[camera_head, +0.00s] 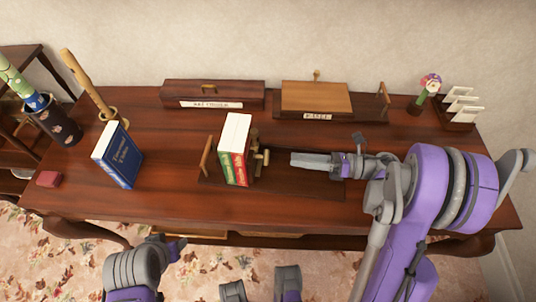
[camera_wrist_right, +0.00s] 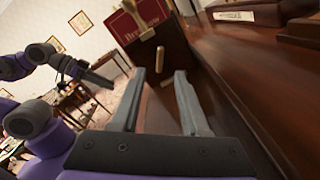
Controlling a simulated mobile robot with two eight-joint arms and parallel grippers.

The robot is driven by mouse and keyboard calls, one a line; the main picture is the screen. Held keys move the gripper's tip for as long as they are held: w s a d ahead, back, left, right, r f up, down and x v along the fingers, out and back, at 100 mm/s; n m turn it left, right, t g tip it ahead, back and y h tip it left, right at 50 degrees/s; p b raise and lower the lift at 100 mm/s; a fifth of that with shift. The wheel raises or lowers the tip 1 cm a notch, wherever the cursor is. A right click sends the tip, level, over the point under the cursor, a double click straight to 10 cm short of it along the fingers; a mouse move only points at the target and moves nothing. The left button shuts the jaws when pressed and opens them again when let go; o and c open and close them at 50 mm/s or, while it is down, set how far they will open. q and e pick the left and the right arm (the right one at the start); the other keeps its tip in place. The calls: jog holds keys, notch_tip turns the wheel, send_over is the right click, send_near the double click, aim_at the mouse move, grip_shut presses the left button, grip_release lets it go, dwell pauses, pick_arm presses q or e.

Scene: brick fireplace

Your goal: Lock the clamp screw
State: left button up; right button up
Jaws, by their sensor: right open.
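In the head view, a book holder (camera_head: 206,158) stands mid-table with upright books (camera_head: 236,142) between its ends. A brass clamp screw (camera_head: 262,156) sticks out on the books' right side. My right gripper (camera_head: 293,160) is level with it, a short gap to the right, fingers pointing left. In the right wrist view, the clamp screw (camera_wrist_right: 160,57) lies ahead between the two spread fingers (camera_wrist_right: 160,72), before a dark wooden end board and a red book (camera_wrist_right: 137,26). Nothing is held. My left gripper (camera_head: 176,247) is low before the table's front edge; its jaw opening is unclear.
A blue book (camera_head: 118,156) stands left on the table (camera_head: 165,185). A long dark box (camera_head: 212,92) and a lighter-lidded box (camera_head: 316,98) stand at the back. A flower vase (camera_head: 427,92) and a card rack (camera_head: 460,106) stand at the back right.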

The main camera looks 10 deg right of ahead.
aim_at(263, 157)
jog(key=x, duration=0.9)
grip_shut()
